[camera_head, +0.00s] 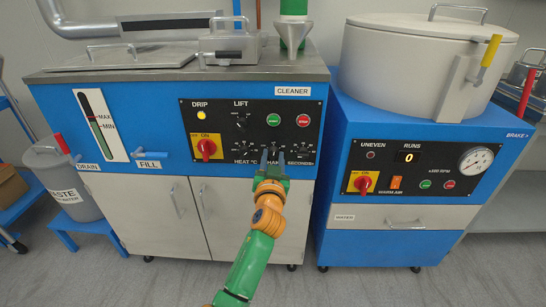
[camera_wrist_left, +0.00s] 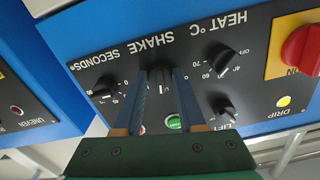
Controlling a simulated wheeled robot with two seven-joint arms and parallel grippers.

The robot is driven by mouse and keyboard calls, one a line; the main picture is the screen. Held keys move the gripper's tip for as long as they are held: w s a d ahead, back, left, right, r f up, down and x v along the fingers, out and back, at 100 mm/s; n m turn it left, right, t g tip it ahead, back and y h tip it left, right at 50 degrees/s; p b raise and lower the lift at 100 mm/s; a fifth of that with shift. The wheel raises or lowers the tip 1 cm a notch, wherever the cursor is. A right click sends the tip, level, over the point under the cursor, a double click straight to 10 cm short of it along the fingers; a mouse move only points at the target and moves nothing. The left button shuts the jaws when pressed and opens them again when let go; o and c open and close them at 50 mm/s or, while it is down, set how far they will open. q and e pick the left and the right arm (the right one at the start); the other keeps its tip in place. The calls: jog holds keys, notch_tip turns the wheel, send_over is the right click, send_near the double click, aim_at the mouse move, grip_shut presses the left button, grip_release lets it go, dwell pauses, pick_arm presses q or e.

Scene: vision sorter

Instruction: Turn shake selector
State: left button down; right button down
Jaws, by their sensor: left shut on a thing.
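The shake selector (camera_wrist_left: 160,76) is a dark knob on the black control panel, under the SHAKE label, which shows upside down in the left wrist view. My left gripper (camera_wrist_left: 160,84) has its two blue fingers on either side of the knob and is shut on it. In the head view the left gripper (camera_head: 271,168) meets the lower middle of the panel (camera_head: 220,134), between the HEAT and SECONDS dials. It hides the selector there, and I cannot read its setting. My right gripper is in neither view.
The heat knob (camera_wrist_left: 222,60) and seconds knob (camera_wrist_left: 104,88) sit close on either side. A lift knob (camera_head: 240,120), a green button (camera_head: 273,120) and a red button (camera_head: 303,120) are above. A red main switch (camera_head: 207,148) is to the left.

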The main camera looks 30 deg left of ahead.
pick_arm(q)
jog(key=shift+m, duration=0.5)
jog(key=shift+m+p, duration=0.4)
jog(key=shift+m, duration=0.6)
jog(key=m+p, duration=0.1)
jog(key=m, duration=0.5)
jog(key=shift+p, duration=0.4)
jog(key=shift+m, duration=0.4)
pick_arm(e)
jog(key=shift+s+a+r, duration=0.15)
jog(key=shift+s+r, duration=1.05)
pick_arm(q)
jog(key=shift+f, duration=0.1)
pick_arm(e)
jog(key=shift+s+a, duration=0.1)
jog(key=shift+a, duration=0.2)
pick_arm(q)
jog(key=c, duration=0.5)
grip_release()
jog(key=shift+c, duration=0.2)
jog(key=shift+o, duration=0.2)
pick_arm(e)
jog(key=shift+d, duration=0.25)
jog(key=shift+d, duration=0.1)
